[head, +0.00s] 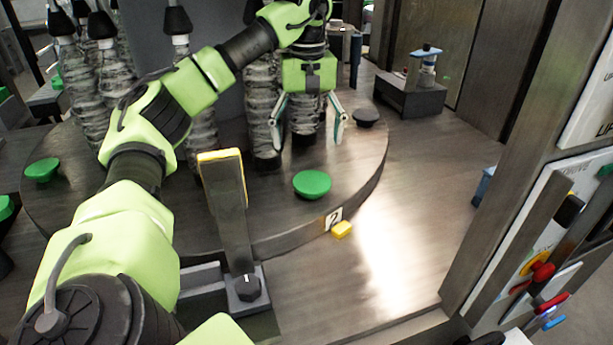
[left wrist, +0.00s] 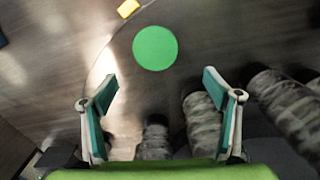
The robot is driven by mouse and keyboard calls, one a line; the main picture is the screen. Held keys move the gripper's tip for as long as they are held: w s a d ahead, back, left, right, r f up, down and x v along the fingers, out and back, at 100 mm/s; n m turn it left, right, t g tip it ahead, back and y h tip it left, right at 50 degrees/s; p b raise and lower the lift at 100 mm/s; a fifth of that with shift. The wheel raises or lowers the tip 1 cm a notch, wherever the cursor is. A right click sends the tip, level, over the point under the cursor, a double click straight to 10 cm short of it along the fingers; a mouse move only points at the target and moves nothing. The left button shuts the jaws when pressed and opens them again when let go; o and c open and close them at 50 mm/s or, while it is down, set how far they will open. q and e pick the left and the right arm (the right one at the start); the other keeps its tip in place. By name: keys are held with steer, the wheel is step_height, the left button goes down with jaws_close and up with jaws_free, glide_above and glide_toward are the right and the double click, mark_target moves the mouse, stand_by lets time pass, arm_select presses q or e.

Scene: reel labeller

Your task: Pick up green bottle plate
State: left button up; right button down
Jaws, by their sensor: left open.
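A green disc-shaped plate (head: 312,184) lies on the round dark platform (head: 345,205) near its front edge. It also shows in the left wrist view as a round green disc (left wrist: 155,48), beyond the fingertips. My left gripper (head: 308,130) is open and empty, pointing down above and behind the plate, apart from it. In the left wrist view its two fingers (left wrist: 160,85) are spread wide. Several clear bottles with black tops, such as one tall bottle (head: 262,100), stand on the platform around and behind the gripper. My right gripper is not in view.
Another green disc (head: 42,169) lies at the platform's left. A black disc (head: 366,117) lies at its right. A post (head: 226,205) with a yellow top stands in front. A control panel (head: 535,260) is at right.

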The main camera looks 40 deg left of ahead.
arm_select(q)
steer(key=b, duration=0.2)
glide_above(312, 180)
steer(key=f, duration=0.4)
steer(key=shift+s+a+f, duration=0.15)
steer(key=shift+s+a, duration=0.1)
steer(key=shift+s, duration=0.1)
steer(key=shift+f+p, duration=0.35)
steer(key=shift+p, duration=0.15)
steer(key=shift+w+a+f, duration=0.1)
steer(key=shift+a+f, duration=0.05)
steer(key=shift+f, duration=0.55)
steer(key=f+p, duration=0.1)
steer(key=f, duration=0.1)
steer(key=d+f+p, duration=0.1)
steer(key=f, duration=0.1)
steer(key=shift+w, duration=0.15)
steer(key=shift+a+f, duration=0.1)
steer(key=shift+f, duration=0.5)
steer(key=c, duration=1.1)
steer(key=shift+c, duration=1.2)
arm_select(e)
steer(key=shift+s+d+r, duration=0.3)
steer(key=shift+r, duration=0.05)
